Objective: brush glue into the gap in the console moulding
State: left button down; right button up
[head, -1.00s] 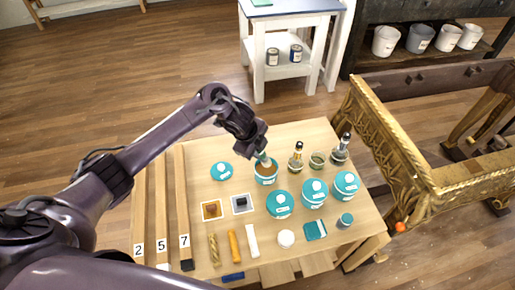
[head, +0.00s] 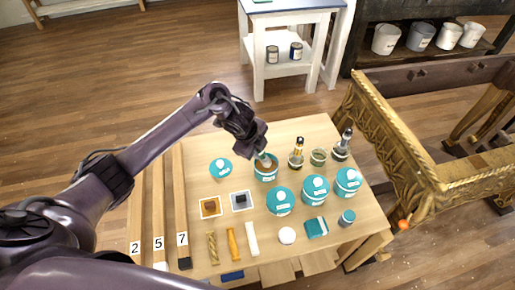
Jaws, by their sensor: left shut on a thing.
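The gilt console (head: 392,140) stands at the right, its carved gold rail facing the table. I cannot make out the gap in its moulding; a small orange spot (head: 404,224) shows at its near corner. My left gripper (head: 263,154) is shut on a small tool, seemingly a brush, mostly hidden by the fingers. Its lower end is at the mouth of an open teal-labelled pot (head: 266,175) with brown content. Whether it touches the content is hard to tell. A teal lid (head: 221,168) lies left of the pot. My right gripper is out of view.
The wooden table (head: 190,160) holds several lidded teal pots (head: 281,201), small bottles (head: 297,158), a sponge-like block (head: 316,228), sticks (head: 232,243) and numbered wood strips (head: 159,200). A white stand (head: 290,70) and a dark shelf with buckets (head: 386,40) are behind.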

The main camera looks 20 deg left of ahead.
pick_arm(q)
jog(key=shift+f+b, duration=0.45)
jog(key=shift+f, duration=0.2)
dwell(0.4)
dwell(1.4)
notch_tip(320, 180, up, 7)
jog(key=p, duration=0.7)
jog(key=shift+p, duration=0.4)
dwell(1.0)
